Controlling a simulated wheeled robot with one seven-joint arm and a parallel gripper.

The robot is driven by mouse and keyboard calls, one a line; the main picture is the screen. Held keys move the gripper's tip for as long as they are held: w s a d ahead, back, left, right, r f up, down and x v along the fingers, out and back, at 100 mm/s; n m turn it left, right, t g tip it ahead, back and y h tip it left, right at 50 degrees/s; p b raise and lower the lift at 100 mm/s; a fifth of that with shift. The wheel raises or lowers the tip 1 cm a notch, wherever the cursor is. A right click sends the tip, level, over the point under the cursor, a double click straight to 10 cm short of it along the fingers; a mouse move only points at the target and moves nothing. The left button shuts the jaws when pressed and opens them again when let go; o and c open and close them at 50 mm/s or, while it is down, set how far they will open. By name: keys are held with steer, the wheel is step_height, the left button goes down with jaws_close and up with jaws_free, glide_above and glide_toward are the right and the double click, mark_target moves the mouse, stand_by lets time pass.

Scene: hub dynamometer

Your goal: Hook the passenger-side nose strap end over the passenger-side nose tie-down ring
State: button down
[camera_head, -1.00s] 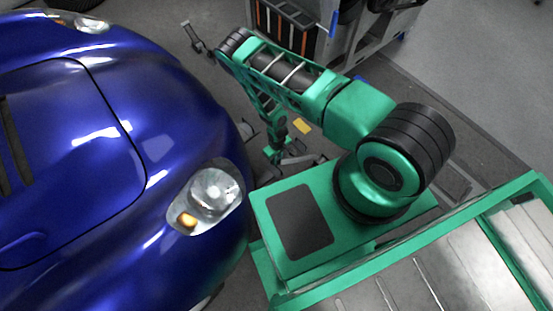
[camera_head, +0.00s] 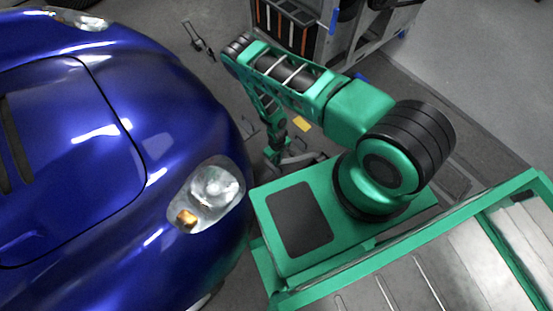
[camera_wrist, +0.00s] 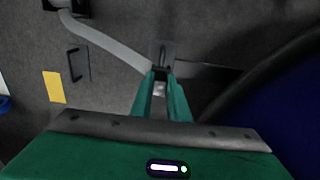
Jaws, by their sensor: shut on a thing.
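In the wrist view, my gripper (camera_wrist: 160,82) is shut on the dark end of a grey strap (camera_wrist: 112,43), between its green fingertips. The strap runs from a dark fitting at the upper left to the fingertips. A dark floor plate (camera_wrist: 163,52) shows just beyond the fingertips; it may carry the tie-down ring, but the ring's shape is too dark to tell. I cannot tell whether the strap end touches it. In the head view, my gripper (camera_head: 272,157) is low near the floor beside the car's nose, and its fingers are too small to read.
The blue car (camera_head: 75,150) fills the left of the head view, and its dark blue body (camera_wrist: 290,110) is close on the right in the wrist view. A yellow floor marker (camera_wrist: 54,87) and a dark rectangular fitting (camera_wrist: 78,64) lie to the left. A grey cart (camera_head: 345,35) stands behind.

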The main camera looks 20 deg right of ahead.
steer(key=shift+f, duration=0.1)
steer(key=c, duration=1.6)
jaws_free()
step_height(320, 180, up, 11)
steer(key=shift+f, duration=0.1)
